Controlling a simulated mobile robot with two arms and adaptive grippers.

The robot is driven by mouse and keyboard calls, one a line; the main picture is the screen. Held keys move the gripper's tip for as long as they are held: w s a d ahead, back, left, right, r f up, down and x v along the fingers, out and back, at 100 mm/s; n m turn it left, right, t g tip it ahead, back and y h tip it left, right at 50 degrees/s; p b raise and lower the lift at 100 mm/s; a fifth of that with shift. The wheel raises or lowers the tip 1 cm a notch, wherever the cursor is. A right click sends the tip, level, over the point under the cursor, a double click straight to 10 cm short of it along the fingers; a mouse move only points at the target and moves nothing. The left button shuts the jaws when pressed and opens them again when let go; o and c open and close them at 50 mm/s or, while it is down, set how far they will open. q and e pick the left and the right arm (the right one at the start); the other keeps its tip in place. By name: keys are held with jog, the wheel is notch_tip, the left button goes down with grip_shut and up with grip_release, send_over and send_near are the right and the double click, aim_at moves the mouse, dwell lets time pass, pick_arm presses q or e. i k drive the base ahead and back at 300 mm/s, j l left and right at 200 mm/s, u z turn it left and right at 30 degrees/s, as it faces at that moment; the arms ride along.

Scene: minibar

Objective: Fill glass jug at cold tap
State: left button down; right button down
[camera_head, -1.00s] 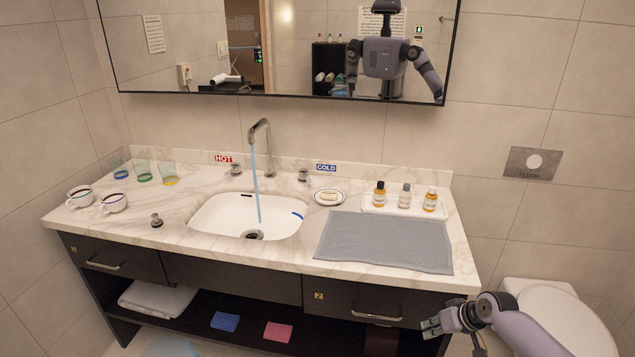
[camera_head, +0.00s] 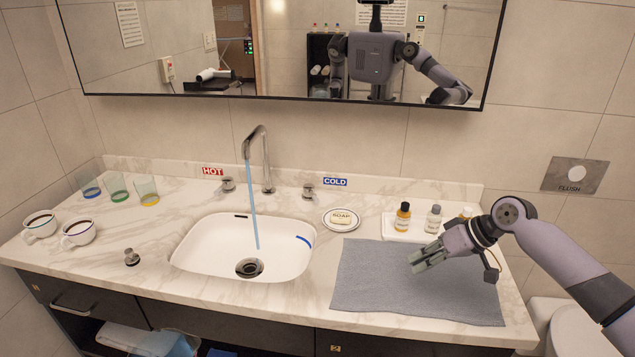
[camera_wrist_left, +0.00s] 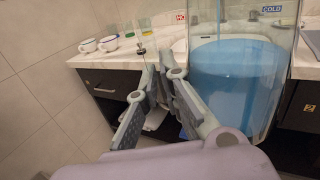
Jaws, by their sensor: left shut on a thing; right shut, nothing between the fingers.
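The faucet (camera_head: 266,165) runs a blue stream (camera_head: 252,200) into the white sink (camera_head: 205,255). The cold tap knob (camera_head: 308,191) stands right of the faucet, by the COLD label. The glass jug (camera_wrist_left: 238,85) holds blue water in the left wrist view. My right gripper (camera_head: 417,260) is shut and empty above the grey towel, right of the sink.
A soap dish (camera_head: 341,220) sits right of the sink, and a tray (camera_head: 395,232) with small bottles stands behind the towel (camera_head: 365,285). Two cups (camera_head: 78,236) and several glasses (camera_head: 118,188) are at the left. The mirror (camera_head: 290,50) hangs above.

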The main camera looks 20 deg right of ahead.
aim_at(308, 189)
jog(key=i, duration=1.2)
